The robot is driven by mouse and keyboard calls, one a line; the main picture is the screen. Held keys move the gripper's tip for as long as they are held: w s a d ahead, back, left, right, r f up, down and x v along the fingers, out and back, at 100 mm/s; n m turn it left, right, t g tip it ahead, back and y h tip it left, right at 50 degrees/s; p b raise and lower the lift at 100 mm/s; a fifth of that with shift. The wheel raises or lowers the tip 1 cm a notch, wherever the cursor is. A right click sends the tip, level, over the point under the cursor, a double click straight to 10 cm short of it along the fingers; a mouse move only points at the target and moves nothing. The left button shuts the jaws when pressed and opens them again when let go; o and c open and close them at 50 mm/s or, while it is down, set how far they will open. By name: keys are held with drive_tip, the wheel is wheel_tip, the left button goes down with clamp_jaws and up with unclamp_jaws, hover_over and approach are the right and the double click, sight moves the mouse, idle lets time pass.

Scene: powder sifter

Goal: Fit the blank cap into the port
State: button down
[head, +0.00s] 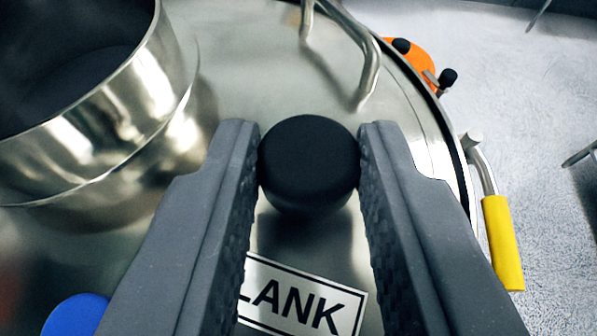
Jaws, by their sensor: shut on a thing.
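My gripper (309,160) is shut on a round black knob (308,155), with one grey finger on each side of it. The knob shows from above, over the shiny metal lid of the sifter (270,65); anything beneath the knob is hidden. I cannot tell whether it touches the lid. A white label (300,300) with black letters "LANK" lies below it, its left part hidden by the left finger. No open port shows clearly; a wide metal cylinder (165,120) with a dark opening stands at the left.
A bent metal handle (370,60) rises from the lid just beyond the knob. A clamp with a yellow grip (503,243) sits at the lid's right edge. An orange part (418,62) with black knobs is at the upper right. A blue round thing (75,316) is at the lower left.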

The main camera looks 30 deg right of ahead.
sight(302, 264)
drive_tip(key=shift+f, duration=1.6)
drive_tip(key=shift+a+f, duration=0.1)
drive_tip(key=shift+f, duration=0.05)
drive_tip(key=c, duration=1.2)
unclamp_jaws()
drive_tip(key=shift+o, duration=0.2)
drive_tip(key=shift+s+a+r, duration=0.1)
drive_tip(key=shift+s+r, duration=0.05)
drive_tip(key=shift+r, duration=0.1)
drive_tip(key=v, duration=1.1)
drive_tip(key=shift+s+b, duration=0.35)
drive_tip(key=shift+b, duration=0.1)
drive_tip(key=shift+a, duration=0.1)
